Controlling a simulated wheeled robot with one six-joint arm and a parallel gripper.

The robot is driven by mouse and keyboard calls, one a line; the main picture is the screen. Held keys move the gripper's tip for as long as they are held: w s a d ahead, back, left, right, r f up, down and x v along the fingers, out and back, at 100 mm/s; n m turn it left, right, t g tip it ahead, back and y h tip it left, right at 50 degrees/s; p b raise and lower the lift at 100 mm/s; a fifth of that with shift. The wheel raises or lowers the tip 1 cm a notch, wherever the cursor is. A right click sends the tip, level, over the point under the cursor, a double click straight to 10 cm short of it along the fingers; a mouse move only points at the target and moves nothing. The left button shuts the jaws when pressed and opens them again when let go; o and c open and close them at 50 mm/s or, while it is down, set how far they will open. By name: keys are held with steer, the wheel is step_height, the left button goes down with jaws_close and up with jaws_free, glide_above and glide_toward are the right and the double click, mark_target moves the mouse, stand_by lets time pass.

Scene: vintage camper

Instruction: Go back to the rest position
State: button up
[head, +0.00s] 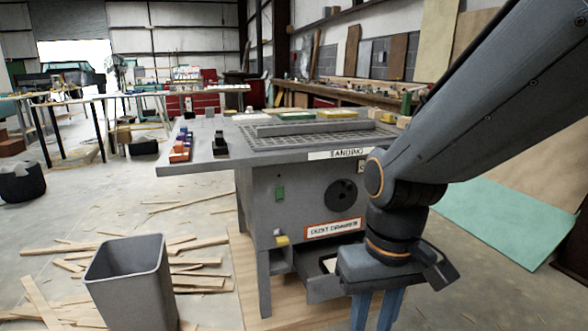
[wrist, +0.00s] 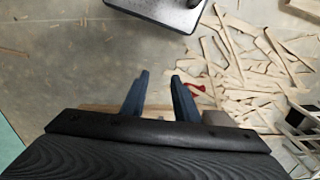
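My gripper (head: 374,322) hangs pointing down at the lower right of the head view, in front of the right part of the grey sanding table (head: 268,195). Its two blue fingers stand apart with a gap between them. In the wrist view my gripper (wrist: 160,76) shows nothing held between the fingers, and the floor is visible through the gap. The dust drawer (head: 318,277) under the table looks partly pulled out, and my gripper hides its right part.
A grey bin (head: 130,285) stands on the floor at the lower left, with wood scraps (head: 60,290) strewn around it. Small colored items (head: 181,146) lie on the table's left wing. A green sheet (head: 510,222) lies at the right. Open floor lies to the left.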

steer(key=d+r+m+p, duration=0.2)
steer(key=d+r+p, duration=0.5)
steer(key=p, duration=0.5)
steer(key=shift+s+r+p, duration=0.35)
steer(key=shift+r+p, duration=0.05)
steer(key=shift+r, duration=0.05)
